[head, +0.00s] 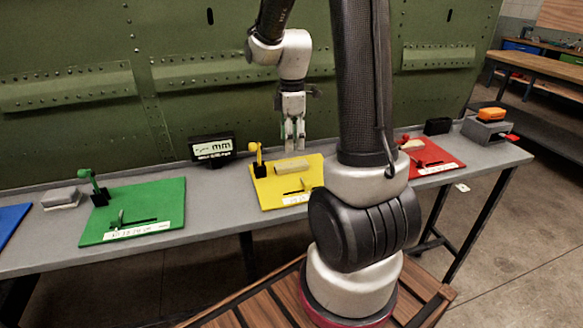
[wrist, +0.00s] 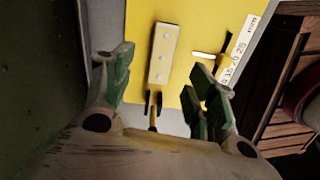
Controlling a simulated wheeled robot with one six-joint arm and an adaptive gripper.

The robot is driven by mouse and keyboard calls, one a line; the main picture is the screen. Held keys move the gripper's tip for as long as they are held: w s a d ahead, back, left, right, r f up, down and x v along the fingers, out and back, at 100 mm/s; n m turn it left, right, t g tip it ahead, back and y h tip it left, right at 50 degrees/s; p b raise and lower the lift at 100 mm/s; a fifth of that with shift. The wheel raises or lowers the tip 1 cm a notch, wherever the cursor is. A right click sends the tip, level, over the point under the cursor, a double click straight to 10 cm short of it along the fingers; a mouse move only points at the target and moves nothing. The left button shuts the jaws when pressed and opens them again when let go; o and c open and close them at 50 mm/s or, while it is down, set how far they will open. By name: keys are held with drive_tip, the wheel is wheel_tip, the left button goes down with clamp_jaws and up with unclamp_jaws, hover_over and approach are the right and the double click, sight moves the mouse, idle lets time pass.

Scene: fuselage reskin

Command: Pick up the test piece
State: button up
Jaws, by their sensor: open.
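The test piece seems to be the pale, beige rectangular bar (head: 291,166) lying on the yellow board (head: 274,198). In the wrist view the bar (wrist: 163,54) shows a few small holes along its top and lies on the yellow board (wrist: 205,20). My gripper (head: 294,147) is above the bar, pointing down, apart from it. In the wrist view my gripper (wrist: 160,80) has its green-padded fingers wide apart, with the bar's near end between and beyond them. Nothing is held.
A small yellow-knobbed black stand (head: 258,160) rises at the board's back left corner. A slider slot with a scale is at its front. A display (head: 212,149) stands behind. A green board (head: 135,210) lies left; a red board (head: 432,156) lies right. The green riveted panel (head: 80,90) rises behind.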

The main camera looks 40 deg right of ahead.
sight(294, 163)
drive_tip(key=shift+w+n, duration=0.1)
drive_tip(key=shift+n, duration=0.4)
drive_tip(key=shift+f, duration=0.25)
drive_tip(key=f, duration=0.7)
drive_tip(key=shift+s+d+f, duration=0.1)
drive_tip(key=shift+s+f, duration=0.1)
drive_tip(key=shift+s, duration=0.15)
drive_tip(key=c, duration=1.1)
